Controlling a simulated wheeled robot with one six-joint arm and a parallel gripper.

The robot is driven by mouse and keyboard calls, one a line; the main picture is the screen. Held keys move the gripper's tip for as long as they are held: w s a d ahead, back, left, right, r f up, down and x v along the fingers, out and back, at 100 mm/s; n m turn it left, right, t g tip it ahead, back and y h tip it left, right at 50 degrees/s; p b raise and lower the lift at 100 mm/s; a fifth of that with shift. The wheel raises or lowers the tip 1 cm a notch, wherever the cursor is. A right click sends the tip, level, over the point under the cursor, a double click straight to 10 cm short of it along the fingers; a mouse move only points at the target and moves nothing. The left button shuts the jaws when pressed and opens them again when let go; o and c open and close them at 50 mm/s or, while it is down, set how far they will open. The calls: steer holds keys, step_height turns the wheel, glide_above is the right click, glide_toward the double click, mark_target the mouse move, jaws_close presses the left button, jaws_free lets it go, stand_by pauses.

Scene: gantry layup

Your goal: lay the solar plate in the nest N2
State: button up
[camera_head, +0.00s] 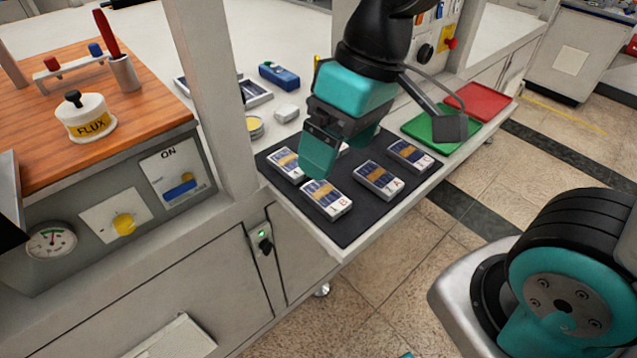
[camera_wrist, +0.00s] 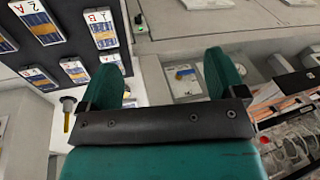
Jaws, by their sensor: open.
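My gripper (camera_head: 338,155) hangs above the black mat, open, with nothing seen between its fingers. It also shows in the wrist view (camera_wrist: 162,62), fingers apart. Several white-edged plates with dark blue cells lie on the mat, among them one marked B (camera_head: 327,200), one marked A (camera_head: 378,178) and one farther right (camera_head: 410,154). Another plate (camera_head: 285,164) lies at the left, and one is mostly hidden behind the gripper. The B plate also shows in the wrist view (camera_wrist: 101,28). I cannot tell which is the solar plate, and no N2 marking is readable.
The black mat (camera_head: 352,236) lies near the bench's front edge. A green tray (camera_head: 437,131) and a red tray (camera_head: 478,100) are to the right. A blue block (camera_head: 279,75) and a dark-framed panel (camera_head: 257,94) lie behind. A grey post (camera_head: 212,90) stands left.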

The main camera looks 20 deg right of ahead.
steer(key=w+d+f+m+h+p, duration=0.1)
steer(key=w+f+h, duration=0.15)
steer(key=w, duration=0.45)
steer(key=w+d+f+m+h+p, duration=0.1)
steer(key=w+d+f, duration=0.15)
steer(key=w, duration=0.55)
steer(key=p, duration=0.2)
glide_above(314, 185)
steer(key=shift+m, duration=0.3)
step_height(314, 185, down, 11)
steer(key=shift+s+f, duration=0.1)
steer(key=shift+f, duration=0.1)
steer(key=shift+f+p, duration=1.25)
steer(key=shift+f, duration=1.95)
steer(key=shift+c, duration=0.4)
steer(key=c, duration=1.1)
